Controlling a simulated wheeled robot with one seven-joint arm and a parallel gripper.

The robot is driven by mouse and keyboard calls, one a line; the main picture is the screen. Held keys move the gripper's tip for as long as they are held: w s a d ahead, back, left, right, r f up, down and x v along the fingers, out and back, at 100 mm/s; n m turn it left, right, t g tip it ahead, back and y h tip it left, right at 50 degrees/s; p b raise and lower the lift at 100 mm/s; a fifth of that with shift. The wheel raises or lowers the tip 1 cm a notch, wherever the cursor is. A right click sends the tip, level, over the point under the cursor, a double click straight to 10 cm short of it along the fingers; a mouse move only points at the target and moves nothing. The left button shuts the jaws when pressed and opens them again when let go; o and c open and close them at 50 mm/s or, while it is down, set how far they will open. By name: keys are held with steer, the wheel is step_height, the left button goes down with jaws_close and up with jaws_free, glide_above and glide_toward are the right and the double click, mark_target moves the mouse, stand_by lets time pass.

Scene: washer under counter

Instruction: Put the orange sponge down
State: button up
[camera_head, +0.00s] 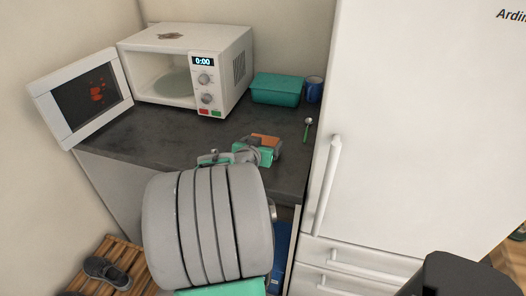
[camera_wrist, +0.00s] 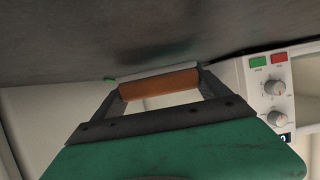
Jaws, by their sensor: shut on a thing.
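The orange sponge (camera_head: 265,139) is between the fingers of my gripper (camera_head: 264,147), over the front right part of the dark counter (camera_head: 180,142). In the wrist view my gripper (camera_wrist: 160,90) is shut on the sponge (camera_wrist: 158,84), with one dark finger at each end of it. The counter surface (camera_wrist: 90,40) is close to the sponge in that view, which looks turned over. I cannot tell whether the sponge touches the counter. My arm hides part of the counter's front edge.
A white microwave (camera_head: 185,45) stands at the back left, its door (camera_head: 88,98) open. A teal container (camera_head: 277,90), a blue mug (camera_head: 314,90) and a spoon (camera_head: 307,128) are at the back right. A tall white fridge (camera_head: 410,130) borders the counter. The mid-counter is clear.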

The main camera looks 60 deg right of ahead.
steer(key=shift+f, duration=0.55)
steer(key=shift+f, duration=0.1)
steer(key=shift+f, duration=0.15)
steer(key=o, duration=0.9)
steer(key=shift+o, duration=0.2)
